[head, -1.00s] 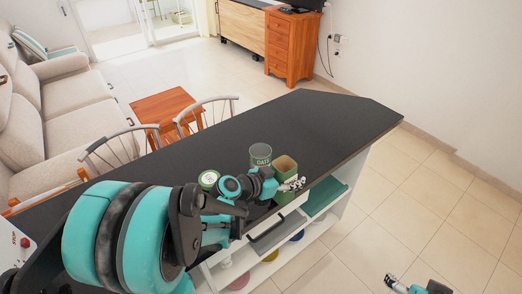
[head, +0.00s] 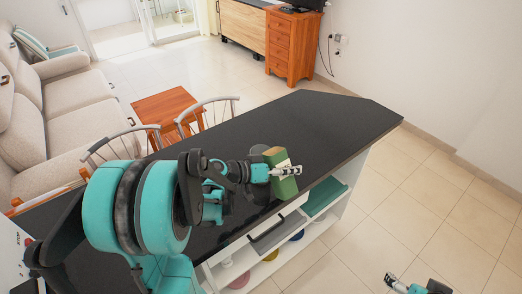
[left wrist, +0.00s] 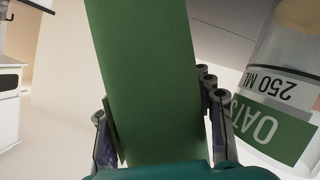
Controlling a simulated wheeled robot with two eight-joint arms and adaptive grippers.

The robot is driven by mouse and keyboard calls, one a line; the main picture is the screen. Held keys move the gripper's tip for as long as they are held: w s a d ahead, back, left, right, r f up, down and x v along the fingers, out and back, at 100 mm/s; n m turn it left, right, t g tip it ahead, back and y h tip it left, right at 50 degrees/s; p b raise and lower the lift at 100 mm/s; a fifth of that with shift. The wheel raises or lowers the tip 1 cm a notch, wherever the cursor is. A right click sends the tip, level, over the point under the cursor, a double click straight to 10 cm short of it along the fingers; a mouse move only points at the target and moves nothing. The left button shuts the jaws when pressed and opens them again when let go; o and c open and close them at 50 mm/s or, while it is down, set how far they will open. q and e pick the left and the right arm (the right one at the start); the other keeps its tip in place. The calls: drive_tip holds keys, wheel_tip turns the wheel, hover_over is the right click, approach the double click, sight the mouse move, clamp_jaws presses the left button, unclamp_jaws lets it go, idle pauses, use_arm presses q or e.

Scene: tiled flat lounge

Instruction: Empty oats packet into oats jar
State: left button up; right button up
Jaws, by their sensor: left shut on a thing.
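My left gripper (head: 284,171) is shut on the green oats packet (head: 276,157), above the dark counter near its front edge. The packet is tilted, with its open end not visible. In the left wrist view the packet (left wrist: 145,75) runs up between the two fingers. The oats jar (head: 258,149) stands behind and left of the packet, mostly hidden by the packet and my arm. In the left wrist view the jar (left wrist: 277,95) is clear, appears inverted, has an OATS 250 ML label and shows tan inside. My right gripper (head: 391,280) is low at the bottom right, too small to read.
The dark counter (head: 330,118) is bare to the right and back. Below its front edge are open shelves with a grey tray (head: 277,232), a teal item (head: 324,196) and several coloured round items. Chairs (head: 210,110) stand at the counter's far side.

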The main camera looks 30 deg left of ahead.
sight(287, 152)
use_arm(q)
drive_tip(key=shift+n+h, duration=0.4)
drive_tip(key=shift+n, duration=0.2)
drive_tip(key=r+p, duration=0.2)
drive_tip(key=r, duration=0.1)
drive_tip(key=r+p, duration=0.1)
drive_tip(key=r, duration=0.1)
drive_tip(key=shift+w+a+r, duration=0.1)
drive_tip(key=shift+a+r, duration=0.15)
drive_tip(key=shift+a, duration=0.1)
drive_tip(key=shift+f+b, duration=0.25)
drive_tip(key=shift+b, duration=0.05)
drive_tip(key=shift+r+n+h, duration=0.3)
drive_tip(key=shift+r+n, duration=0.05)
drive_tip(key=shift+n, duration=0.15)
drive_tip(key=shift+d+f+n+h+b, duration=0.1)
drive_tip(key=shift+f+n+h+b, duration=0.2)
drive_tip(key=shift+f+b, duration=0.6)
drive_tip(key=shift+d+f+n+h+b, duration=0.1)
drive_tip(key=shift+f+n+b, duration=0.3)
drive_tip(key=shift+f+b, duration=0.45)
drive_tip(key=shift+r, duration=0.25)
use_arm(e)
drive_tip(key=shift+r, duration=0.3)
use_arm(q)
drive_tip(key=shift+d+r+n+h+p, duration=0.1)
drive_tip(key=shift+r+n+h+p, duration=0.25)
drive_tip(key=shift+r+n+h, duration=0.6)
use_arm(e)
drive_tip(key=shift+r, duration=0.2)
